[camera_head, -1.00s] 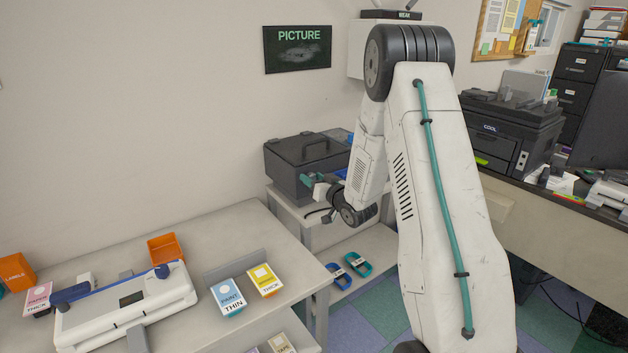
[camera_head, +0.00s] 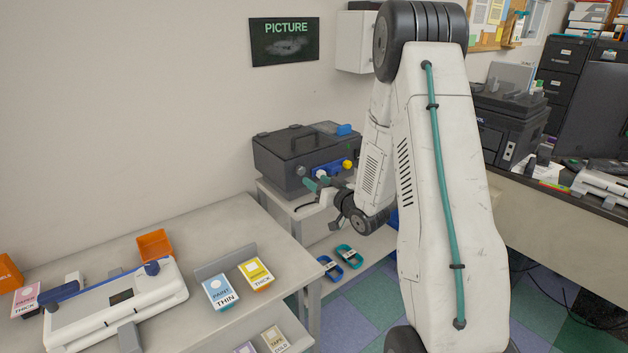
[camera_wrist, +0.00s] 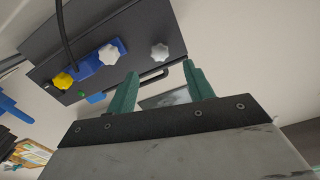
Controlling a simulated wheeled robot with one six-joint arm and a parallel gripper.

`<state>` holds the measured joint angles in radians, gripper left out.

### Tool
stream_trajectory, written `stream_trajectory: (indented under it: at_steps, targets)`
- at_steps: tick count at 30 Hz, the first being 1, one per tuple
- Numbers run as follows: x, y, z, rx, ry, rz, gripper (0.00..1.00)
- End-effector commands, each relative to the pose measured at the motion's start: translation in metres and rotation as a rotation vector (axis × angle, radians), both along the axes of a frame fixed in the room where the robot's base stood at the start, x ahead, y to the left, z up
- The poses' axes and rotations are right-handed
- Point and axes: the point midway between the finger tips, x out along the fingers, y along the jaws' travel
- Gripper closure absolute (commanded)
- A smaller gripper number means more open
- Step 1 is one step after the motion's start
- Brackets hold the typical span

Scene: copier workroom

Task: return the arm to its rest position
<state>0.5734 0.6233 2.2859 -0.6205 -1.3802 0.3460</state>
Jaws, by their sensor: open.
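My white arm (camera_head: 440,190) with its teal cable stands raised and bent in the middle right of the head view. My gripper (camera_head: 317,182) is small there, in front of the dark box machine (camera_head: 300,150) on the side table. In the wrist view my gripper's two teal fingers (camera_wrist: 162,92) are apart, with nothing between them.
A printer (camera_head: 510,125) stands on the right-hand desk. Blue and teal rings (camera_head: 348,256) lie on the lower shelf.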

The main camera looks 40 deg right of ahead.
Motion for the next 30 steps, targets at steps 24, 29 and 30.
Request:
stream_trajectory:
  at_steps: [24,29,30]
  targets:
    - [-0.029,-0.022,-0.085,-0.067,0.470,-0.116,0.48]
    - [-0.068,-0.022,-0.094,-0.110,0.791,-0.183,0.48]
    - [-0.079,-0.019,-0.090,-0.117,0.866,-0.195,0.48]
